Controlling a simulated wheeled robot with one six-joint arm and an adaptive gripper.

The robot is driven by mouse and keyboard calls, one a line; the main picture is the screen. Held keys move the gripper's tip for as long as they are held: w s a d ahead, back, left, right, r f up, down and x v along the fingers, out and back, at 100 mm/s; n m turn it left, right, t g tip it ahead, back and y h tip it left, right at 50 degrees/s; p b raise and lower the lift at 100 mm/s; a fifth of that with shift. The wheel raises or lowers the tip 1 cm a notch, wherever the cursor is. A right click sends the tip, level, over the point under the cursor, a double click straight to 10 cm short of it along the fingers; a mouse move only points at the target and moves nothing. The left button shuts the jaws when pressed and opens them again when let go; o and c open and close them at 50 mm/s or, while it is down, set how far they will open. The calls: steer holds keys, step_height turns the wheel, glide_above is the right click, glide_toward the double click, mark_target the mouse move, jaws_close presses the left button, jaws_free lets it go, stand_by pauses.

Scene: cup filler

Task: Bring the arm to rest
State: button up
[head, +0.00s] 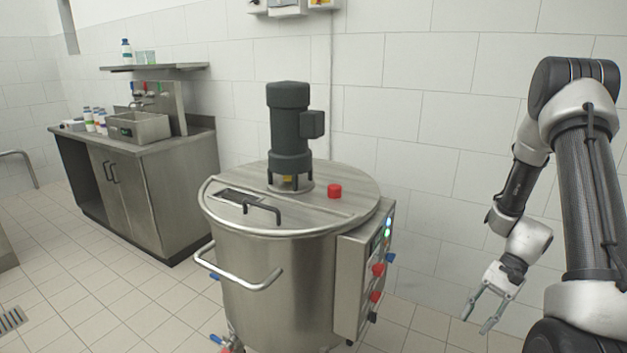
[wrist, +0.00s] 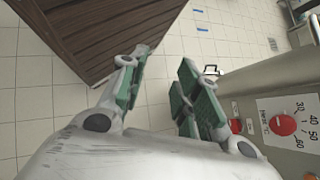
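My gripper (head: 478,311) hangs at the right side of the head view, fingers pointing down and to the left. It is to the right of the steel tank and apart from it. In the wrist view my gripper (wrist: 158,88) shows two green-padded fingers spread apart with only tiled floor between them. It holds nothing. My arm is bent, with its upper joint high at the right of the head view.
A steel tank (head: 270,275) with a dark motor (head: 288,130) and a control box (head: 362,275) stands left of my gripper. Its panel has a red dial (wrist: 283,125). A brown slatted surface (wrist: 105,30) lies beyond the fingers. A sink counter (head: 150,180) stands far left.

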steer(key=s+r+n+t+h, duration=0.2)
steer(key=s+r+n+t, duration=0.1)
steer(key=r, duration=0.7)
steer(key=s+a+r+n+t+h, duration=0.1)
steer(key=s+r+n+t+h, duration=0.2)
steer(key=r, duration=0.8)
steer(key=s+a+r+n+t+h, duration=0.1)
steer(key=s+r+n+t+h, duration=0.2)
steer(key=r, duration=0.8)
steer(key=shift+s, duration=1.15)
